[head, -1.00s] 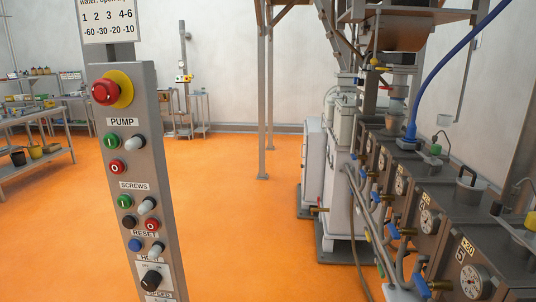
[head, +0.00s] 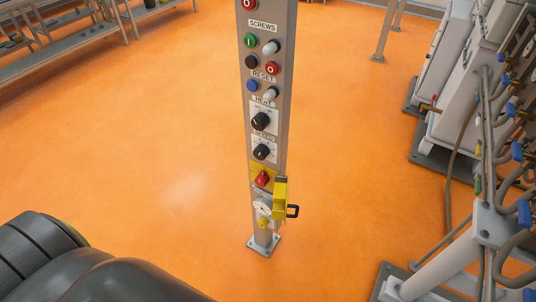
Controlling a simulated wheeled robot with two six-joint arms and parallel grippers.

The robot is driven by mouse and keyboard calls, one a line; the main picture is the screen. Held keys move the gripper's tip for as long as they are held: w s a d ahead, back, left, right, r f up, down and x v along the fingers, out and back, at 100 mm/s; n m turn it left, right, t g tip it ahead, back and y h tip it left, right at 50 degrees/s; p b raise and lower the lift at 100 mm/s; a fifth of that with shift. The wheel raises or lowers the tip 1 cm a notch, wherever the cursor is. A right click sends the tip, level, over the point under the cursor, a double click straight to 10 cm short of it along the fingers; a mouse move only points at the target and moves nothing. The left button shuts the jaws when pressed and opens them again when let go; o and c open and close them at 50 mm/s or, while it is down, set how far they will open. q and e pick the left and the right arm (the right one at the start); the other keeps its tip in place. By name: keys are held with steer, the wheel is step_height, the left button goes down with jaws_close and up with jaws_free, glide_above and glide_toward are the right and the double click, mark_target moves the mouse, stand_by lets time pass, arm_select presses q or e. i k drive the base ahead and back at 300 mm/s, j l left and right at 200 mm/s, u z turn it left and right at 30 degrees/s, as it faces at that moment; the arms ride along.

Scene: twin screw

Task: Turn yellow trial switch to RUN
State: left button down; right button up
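The grey control post (head: 268,120) stands on the floor at the middle of the head view. Low on it is a yellow plate with a red knob (head: 262,179). A yellow box-like part (head: 280,198) with a dark loop sticks out on its right. Below are a whitish plate (head: 262,208) and a small yellow knob (head: 263,223). The lettering there is too small to read, so I cannot tell which setting the yellow switch is at. Neither gripper is in view.
Higher on the post are SCREWS, RESET and HEAT controls, with black dials (head: 260,121) below. Grey machinery with pipes and blue valve handles (head: 525,212) stands at right. Benches (head: 70,48) stand at upper left. Orange floor (head: 170,150) is open left of the post.

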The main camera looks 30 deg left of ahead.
mark_target(263, 222)
steer(key=u, duration=0.9)
